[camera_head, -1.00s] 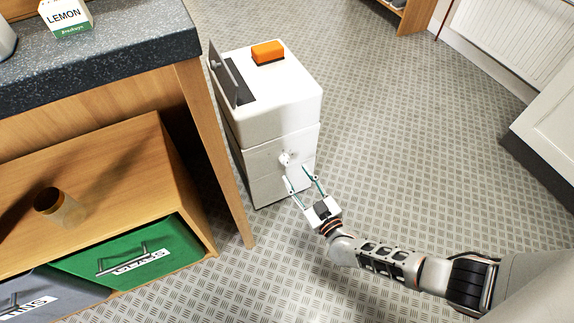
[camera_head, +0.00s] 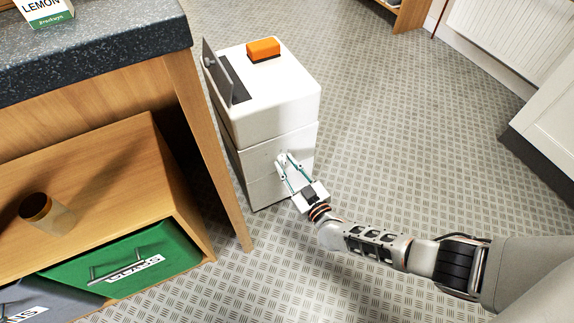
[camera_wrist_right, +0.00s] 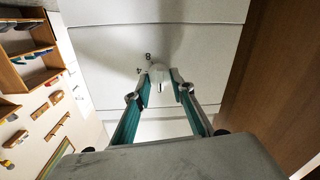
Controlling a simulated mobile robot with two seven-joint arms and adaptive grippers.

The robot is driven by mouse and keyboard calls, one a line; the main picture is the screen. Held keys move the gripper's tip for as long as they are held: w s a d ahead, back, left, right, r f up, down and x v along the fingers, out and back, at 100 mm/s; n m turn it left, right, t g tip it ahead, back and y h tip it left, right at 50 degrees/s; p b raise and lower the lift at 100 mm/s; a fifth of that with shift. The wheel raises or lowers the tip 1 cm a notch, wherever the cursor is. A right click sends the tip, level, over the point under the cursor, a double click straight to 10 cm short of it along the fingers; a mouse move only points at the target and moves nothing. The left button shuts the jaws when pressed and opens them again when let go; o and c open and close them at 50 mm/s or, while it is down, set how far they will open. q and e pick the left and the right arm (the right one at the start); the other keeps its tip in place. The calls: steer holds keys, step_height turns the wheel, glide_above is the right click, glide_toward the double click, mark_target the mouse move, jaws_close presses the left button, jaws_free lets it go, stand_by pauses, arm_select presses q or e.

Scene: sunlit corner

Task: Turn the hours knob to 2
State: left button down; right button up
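The white cabinet (camera_head: 270,105) stands on the floor right of the counter. A small white knob (camera_wrist_right: 159,76) sticks out of its front, with the digits 8 and 4 partly visible beside it in the right wrist view. My right gripper (camera_head: 286,161) is at the knob, with one finger on each side of it. The right wrist view also shows the gripper (camera_wrist_right: 162,82) with the knob between the fingertips. Whether both fingertips press on the knob cannot be told. Most of the dial markings are hidden. My left gripper is not in view.
An orange block (camera_head: 263,49) and a raised grey flap (camera_head: 217,73) are on the cabinet top. A wooden shelf unit (camera_head: 90,180) with a green GLASS bin (camera_head: 130,262) stands at left under the counter (camera_head: 100,55).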

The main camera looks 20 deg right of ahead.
stand_by(0.3)
steer(key=m, duration=0.9)
steer(key=shift+d+f+m+t, duration=0.1)
steer(key=shift+f+m+t, duration=0.1)
steer(key=shift+m+t, duration=0.15)
steer(key=shift+s+m+h, duration=0.1)
steer(key=shift+m+h, duration=0.15)
steer(key=shift+h, duration=0.05)
steer(key=o, duration=1.1)
steer(key=s, duration=1.2)
steer(key=shift+d+f, duration=0.25)
steer(key=shift+d, duration=0.2)
